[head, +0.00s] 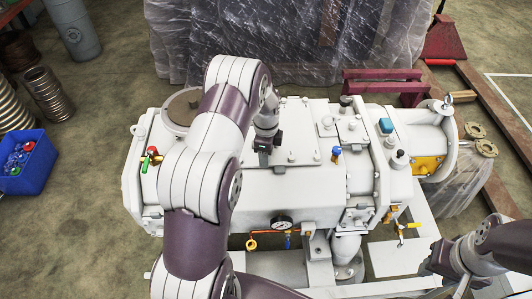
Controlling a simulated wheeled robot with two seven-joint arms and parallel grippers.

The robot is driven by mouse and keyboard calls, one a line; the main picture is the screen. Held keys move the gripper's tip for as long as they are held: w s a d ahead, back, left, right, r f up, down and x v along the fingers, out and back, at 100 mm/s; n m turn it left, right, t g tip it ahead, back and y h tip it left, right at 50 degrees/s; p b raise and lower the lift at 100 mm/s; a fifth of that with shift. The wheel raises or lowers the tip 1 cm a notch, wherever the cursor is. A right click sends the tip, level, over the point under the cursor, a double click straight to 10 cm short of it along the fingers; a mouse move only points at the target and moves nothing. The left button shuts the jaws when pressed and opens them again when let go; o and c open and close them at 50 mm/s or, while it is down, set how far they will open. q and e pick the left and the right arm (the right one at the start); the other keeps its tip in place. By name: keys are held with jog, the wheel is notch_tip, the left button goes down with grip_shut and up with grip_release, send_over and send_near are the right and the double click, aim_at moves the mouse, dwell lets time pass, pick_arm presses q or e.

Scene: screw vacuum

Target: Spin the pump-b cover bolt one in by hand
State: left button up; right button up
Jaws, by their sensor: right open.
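The white pump (310,190) fills the middle of the head view, with a flat cover (298,130) on its top. Small bolt heads show along the cover, but I cannot tell which is bolt one. My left gripper (264,152) points down over the left part of the cover, at or close above its surface. Its fingers are small and dark, and whether they hold a bolt is hidden. My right gripper (432,268) is open at the lower right, apart from the pump.
A gauge (281,223) and orange pipe (262,236) sit on the pump's front. Red-green valve (151,155), blue-topped fitting (336,153) and yellow-handled valve (408,228) stick out. A blue crate (22,165) stands left. Plastic-wrapped goods (300,45) stand behind.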

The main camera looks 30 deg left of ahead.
pick_arm(q)
notch_tip(320, 180, up, 13)
jog(key=b, duration=0.1)
jog(key=shift+f, duration=0.15)
dwell(0.9)
